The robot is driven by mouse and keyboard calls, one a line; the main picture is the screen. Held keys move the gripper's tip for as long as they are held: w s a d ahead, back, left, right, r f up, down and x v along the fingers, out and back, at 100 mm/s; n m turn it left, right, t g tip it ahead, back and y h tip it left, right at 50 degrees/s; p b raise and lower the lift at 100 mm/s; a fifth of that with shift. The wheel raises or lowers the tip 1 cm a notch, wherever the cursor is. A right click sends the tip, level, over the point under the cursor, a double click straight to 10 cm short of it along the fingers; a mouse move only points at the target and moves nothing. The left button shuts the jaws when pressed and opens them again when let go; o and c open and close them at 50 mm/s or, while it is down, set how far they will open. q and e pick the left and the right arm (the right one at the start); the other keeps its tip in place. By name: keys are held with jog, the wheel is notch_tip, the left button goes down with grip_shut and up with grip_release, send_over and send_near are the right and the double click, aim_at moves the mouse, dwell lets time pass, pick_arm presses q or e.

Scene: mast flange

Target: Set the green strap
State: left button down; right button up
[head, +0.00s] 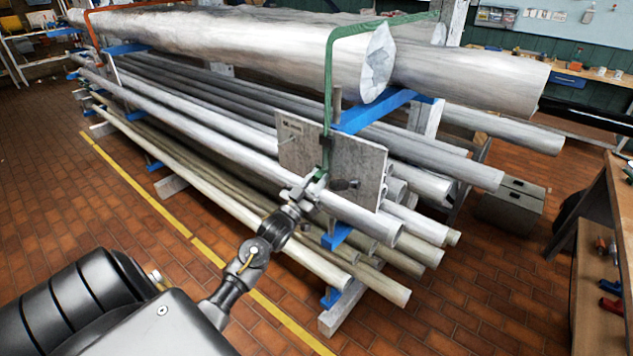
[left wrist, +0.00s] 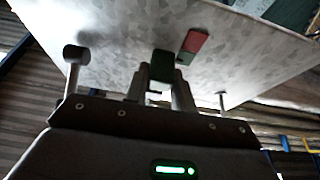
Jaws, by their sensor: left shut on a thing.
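The green strap (head: 328,90) runs over the top of the large pale mast (head: 230,45) and hangs down in front of a grey metal plate (head: 358,160). My left gripper (head: 317,182) is shut on its lower end, low at the front of the plate. In the left wrist view the fingers (left wrist: 160,88) close on a dark green piece of the strap (left wrist: 162,64), just in front of the plate (left wrist: 130,30). A red and green patch (left wrist: 193,42) shows on the plate beside it. My right gripper is out of view.
An orange strap (head: 90,28) goes around the far end. Several grey poles (head: 200,120) lie on blue supports below the mast. A wooden bench (head: 603,240) stands at the right. The brick floor at front is clear.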

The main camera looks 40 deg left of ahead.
pick_arm(q)
jog(key=c, duration=1.2)
grip_release()
jog(key=shift+o, duration=0.2)
jog(key=shift+f, duration=0.1)
jog(key=shift+s+f+b, duration=0.2)
jog(key=shift+s+b, duration=0.1)
jog(key=shift+s, duration=0.05)
jog(key=b+v, duration=0.3)
jog(key=v, duration=0.7)
jog(key=shift+b, duration=0.35)
